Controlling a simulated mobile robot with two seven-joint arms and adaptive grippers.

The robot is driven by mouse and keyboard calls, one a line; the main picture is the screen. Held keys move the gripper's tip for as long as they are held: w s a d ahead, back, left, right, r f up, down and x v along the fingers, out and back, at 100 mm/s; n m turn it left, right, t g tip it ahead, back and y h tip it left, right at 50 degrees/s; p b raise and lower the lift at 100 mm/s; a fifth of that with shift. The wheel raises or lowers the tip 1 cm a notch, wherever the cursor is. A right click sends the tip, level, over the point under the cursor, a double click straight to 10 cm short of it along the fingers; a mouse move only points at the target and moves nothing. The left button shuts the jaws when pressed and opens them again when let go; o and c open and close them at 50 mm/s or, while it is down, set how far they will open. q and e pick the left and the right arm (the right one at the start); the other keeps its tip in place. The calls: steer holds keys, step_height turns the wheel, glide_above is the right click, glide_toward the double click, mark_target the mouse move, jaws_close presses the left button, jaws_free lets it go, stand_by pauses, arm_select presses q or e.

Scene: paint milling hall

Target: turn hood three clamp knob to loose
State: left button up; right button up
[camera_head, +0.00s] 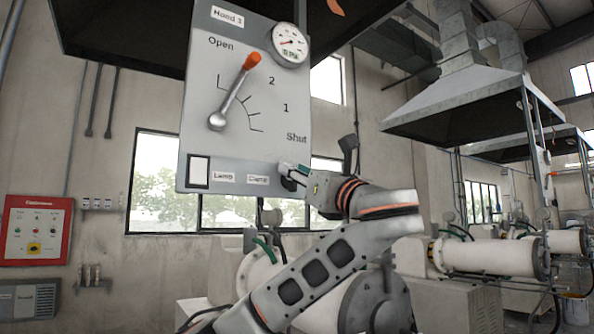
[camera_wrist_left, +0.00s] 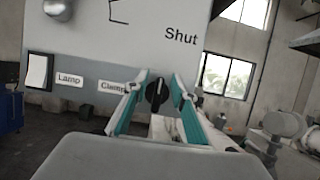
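The hood panel (camera_head: 205,75) is a grey plate labelled Hood, with a number that looks like 3. Its black clamp knob (camera_wrist_left: 157,91) sits right of the Clamp label (camera_wrist_left: 113,87) near the lower edge, and its grip looks roughly upright in the left wrist view. In the head view my gripper mostly hides the knob. My left gripper (camera_head: 291,174) is at the panel's lower right corner. In the left wrist view its teal-padded fingers (camera_wrist_left: 157,98) are open, one on each side of the knob, with gaps visible. My right gripper is not in view.
The panel also carries an orange-tipped lever (camera_head: 235,90) pointing up right, a round gauge (camera_head: 290,43) and a white lamp switch (camera_head: 198,172). A red control box (camera_head: 35,230) hangs on the left wall. White milling machines (camera_head: 485,255) stand at right.

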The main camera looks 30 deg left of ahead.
arm_select(q)
jaws_close()
steer(key=shift+d, duration=0.1)
steer(key=shift+w+f, duration=0.1)
steer(key=shift+f, duration=0.05)
